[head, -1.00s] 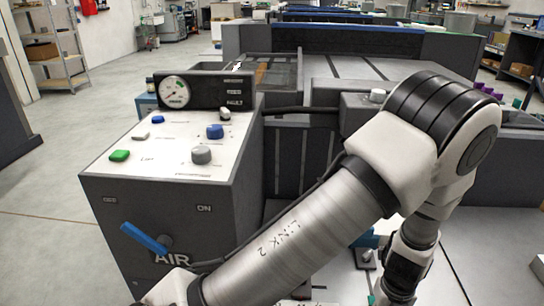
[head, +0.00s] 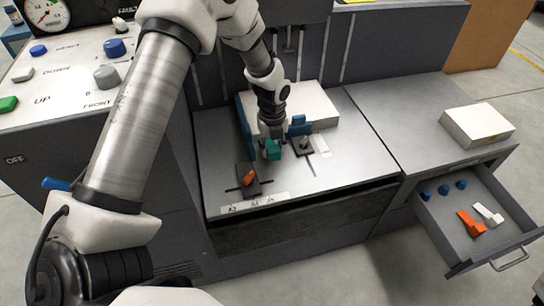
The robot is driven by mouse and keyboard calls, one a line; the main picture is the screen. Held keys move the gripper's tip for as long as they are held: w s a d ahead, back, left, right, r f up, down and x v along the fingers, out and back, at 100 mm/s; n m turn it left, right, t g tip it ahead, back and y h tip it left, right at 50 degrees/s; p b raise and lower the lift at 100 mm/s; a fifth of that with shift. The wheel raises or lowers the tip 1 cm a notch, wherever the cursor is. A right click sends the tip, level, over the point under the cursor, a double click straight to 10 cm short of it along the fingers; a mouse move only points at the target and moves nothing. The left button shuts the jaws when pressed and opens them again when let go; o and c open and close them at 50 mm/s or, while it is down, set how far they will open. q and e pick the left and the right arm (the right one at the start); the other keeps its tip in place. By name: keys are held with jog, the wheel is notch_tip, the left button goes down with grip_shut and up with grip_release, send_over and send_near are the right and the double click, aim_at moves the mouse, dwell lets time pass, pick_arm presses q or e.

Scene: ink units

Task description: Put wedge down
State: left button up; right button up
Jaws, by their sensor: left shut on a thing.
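My left gripper (head: 272,134) reaches down over the grey metal table and is shut on a small teal-green block (head: 273,150), which I take for the wedge. The block is low over the table, in front of a white paper stack (head: 312,108). I cannot tell whether it touches the tabletop. A dark plate with an orange lever (head: 249,177) lies in front and to the left of it. Another dark plate with a grey knob (head: 304,146) is just to its right, by a blue piece (head: 298,125). My right gripper is not in view.
A blue upright guide (head: 244,122) stands left of the stack. An open drawer (head: 444,240) at the right holds blue knobs, an orange piece (head: 470,223) and a white piece (head: 487,214). A white pack (head: 477,126) lies on the right tabletop. The control box (head: 40,120) is at left.

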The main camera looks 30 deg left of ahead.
pick_arm(q)
notch_tip(320, 180, down, 3)
jog(key=shift+b, duration=0.55)
jog(key=shift+f, duration=0.25)
jog(key=shift+r, duration=0.1)
jog(key=o, duration=1.2)
jog(key=shift+f, duration=0.2)
